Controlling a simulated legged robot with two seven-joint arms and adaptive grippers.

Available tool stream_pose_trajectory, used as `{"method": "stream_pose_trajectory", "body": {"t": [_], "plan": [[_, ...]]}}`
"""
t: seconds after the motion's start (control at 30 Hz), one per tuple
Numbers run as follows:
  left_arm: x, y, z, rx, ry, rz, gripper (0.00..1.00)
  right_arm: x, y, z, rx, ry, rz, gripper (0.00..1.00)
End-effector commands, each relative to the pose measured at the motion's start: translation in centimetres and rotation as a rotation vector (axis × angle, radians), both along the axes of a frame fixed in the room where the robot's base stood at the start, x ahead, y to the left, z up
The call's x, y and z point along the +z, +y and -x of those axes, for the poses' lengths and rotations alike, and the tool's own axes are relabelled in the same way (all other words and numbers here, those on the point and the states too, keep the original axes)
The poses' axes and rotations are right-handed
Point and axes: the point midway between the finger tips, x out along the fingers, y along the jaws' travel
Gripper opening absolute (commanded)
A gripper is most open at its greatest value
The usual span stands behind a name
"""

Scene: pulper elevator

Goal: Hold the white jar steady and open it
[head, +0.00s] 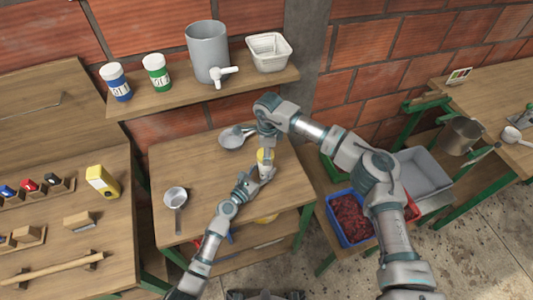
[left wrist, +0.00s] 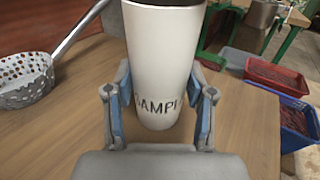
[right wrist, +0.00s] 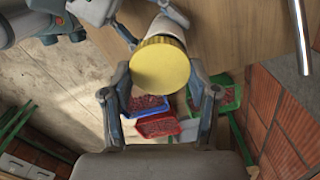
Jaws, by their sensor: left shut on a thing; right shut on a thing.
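The white jar (left wrist: 165,50) stands upright on the wooden table, with dark lettering "AMPI" on its side. Its yellow lid (right wrist: 160,65) is on top, facing my right wrist camera; the lid also shows in the head view (head: 264,155). My left gripper (left wrist: 160,105) is shut on the jar's body from the side, one finger on each side. My right gripper (right wrist: 162,90) comes from above and is shut on the lid, one finger on each side. In the head view both grippers partly hide the jar.
A shelf (head: 190,97) holds a grey container (head: 207,50) and jars. A blue crate (head: 345,230) stands lower right. Table space left of the jar is free.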

Motion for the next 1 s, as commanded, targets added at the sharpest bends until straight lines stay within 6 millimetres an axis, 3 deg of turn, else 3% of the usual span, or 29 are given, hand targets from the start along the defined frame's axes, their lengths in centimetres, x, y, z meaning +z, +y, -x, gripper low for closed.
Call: {"method": "stream_pose_trajectory", "body": {"t": [0.4, 0.73, 0.97, 1.0], "plan": [[-0.1, -0.2, 0.2, -0.007, 0.002, 0.001, 0.00, 0.2, 0.0, -0.1, -0.003, -0.003, 0.002, 0.18], [-0.1, -0.2, 0.2, -0.006, 0.001, 0.001, 0.00, 3.9, 0.1, 0.0, -0.005, -0.005, 0.002, 0.18], [0.0, -0.3, 0.1, -0.007, 0.001, 0.001, 0.00, 4.1, 0.0, 0.1, -0.005, -0.003, 0.002, 0.18], [0.0, -0.3, 0.1, -0.007, 0.001, 0.001, 0.64, 4.1, 0.0, 0.1, -0.005, -0.003, 0.002, 0.18]]}}
